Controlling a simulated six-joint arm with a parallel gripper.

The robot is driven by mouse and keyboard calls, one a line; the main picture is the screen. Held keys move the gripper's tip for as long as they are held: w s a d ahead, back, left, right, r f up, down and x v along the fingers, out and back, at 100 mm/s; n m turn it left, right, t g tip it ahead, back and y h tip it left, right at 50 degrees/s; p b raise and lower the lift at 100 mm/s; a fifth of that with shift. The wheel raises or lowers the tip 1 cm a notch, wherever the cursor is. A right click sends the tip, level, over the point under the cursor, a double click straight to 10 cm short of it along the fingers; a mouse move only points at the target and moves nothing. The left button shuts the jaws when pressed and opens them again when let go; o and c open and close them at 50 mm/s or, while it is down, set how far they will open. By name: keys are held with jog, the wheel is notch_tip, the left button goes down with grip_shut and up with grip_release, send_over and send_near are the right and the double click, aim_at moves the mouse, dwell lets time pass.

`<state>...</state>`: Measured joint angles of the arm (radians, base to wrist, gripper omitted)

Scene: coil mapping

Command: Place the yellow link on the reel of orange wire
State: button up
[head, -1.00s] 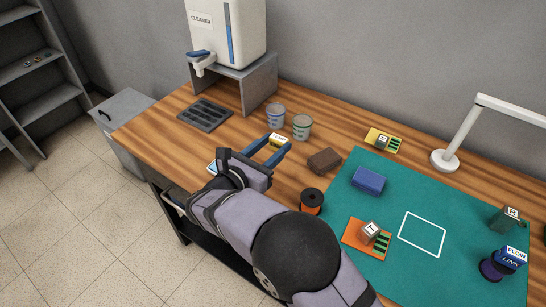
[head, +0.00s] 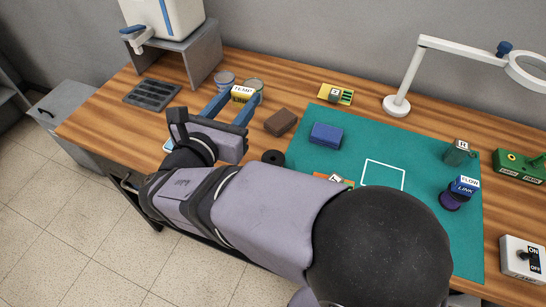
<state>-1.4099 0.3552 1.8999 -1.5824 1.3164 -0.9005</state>
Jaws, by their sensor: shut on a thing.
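The yellow link (head: 241,99), with a white top reading TEMP, is held between the blue fingers of my gripper (head: 241,98), in front of the two grey cups. My gripper is shut on it. The reel of orange wire (head: 273,157) stands nearer, to the lower right of the link, by the green mat's left edge. Only its dark top shows; my arm hides its orange wire.
A brown block (head: 281,122) lies between the link and the green mat (head: 410,150). A blue block (head: 326,135) is on the mat. A blue link (head: 464,188) sits on a purple reel (head: 449,202). Cups (head: 224,79) stand behind the gripper.

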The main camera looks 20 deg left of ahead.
send_over(268, 157)
jog(key=s, duration=0.3)
notch_tip(268, 157, down, 4)
jog(key=d+h, duration=0.1)
jog(key=shift+m, duration=0.4)
jog(key=shift+w+d+f, duration=0.1)
jog(key=shift+f, duration=2.5)
jog(key=shift+w+d+f, duration=0.1)
jog(key=shift+f, duration=2.5)
jog(key=shift+f, duration=0.1)
jog(key=shift+f, duration=0.15)
jog(key=o, duration=1.1)
jog(key=shift+c, duration=0.2)
